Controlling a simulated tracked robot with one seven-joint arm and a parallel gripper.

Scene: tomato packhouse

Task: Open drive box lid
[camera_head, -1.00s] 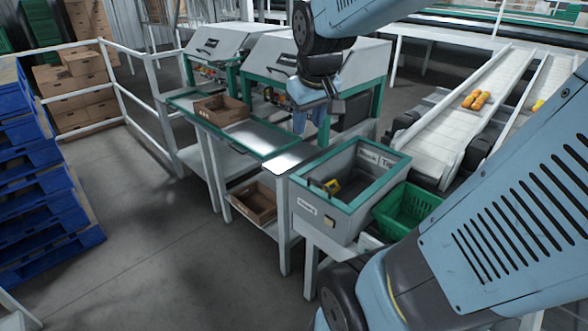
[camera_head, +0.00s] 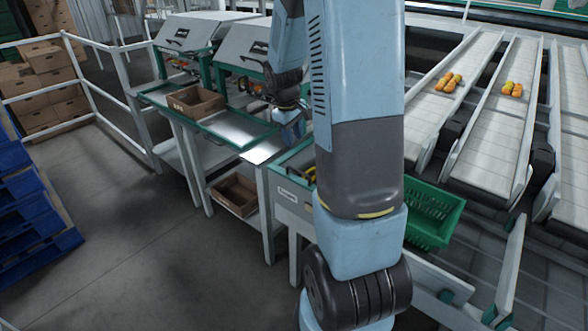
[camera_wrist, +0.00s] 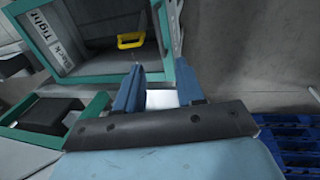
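My gripper (camera_head: 291,124) hangs over the right end of the green-edged table, near the grey slanted-lid boxes. In the wrist view my gripper (camera_wrist: 159,66) has its two blue fingers apart with nothing between them. Two grey boxes with slanted lids, one at the left (camera_head: 187,30) and one at the right (camera_head: 243,41), stand behind the table. Their lids are down and each has a dark handle. I cannot tell which box is the drive box. A grey open-topped box with a teal rim (camera_head: 283,159) is partly hidden by my arm. In the wrist view its rim (camera_wrist: 97,80) shows beside the fingers, with a yellow handle (camera_wrist: 130,40).
A cardboard tray (camera_head: 196,103) sits on the table, another (camera_head: 234,195) on the shelf below. A green crate (camera_head: 436,212) and conveyors with tomatoes (camera_head: 448,82) are at the right. Blue pallets (camera_head: 35,215) and a white railing (camera_head: 95,78) are left. The floor between is clear.

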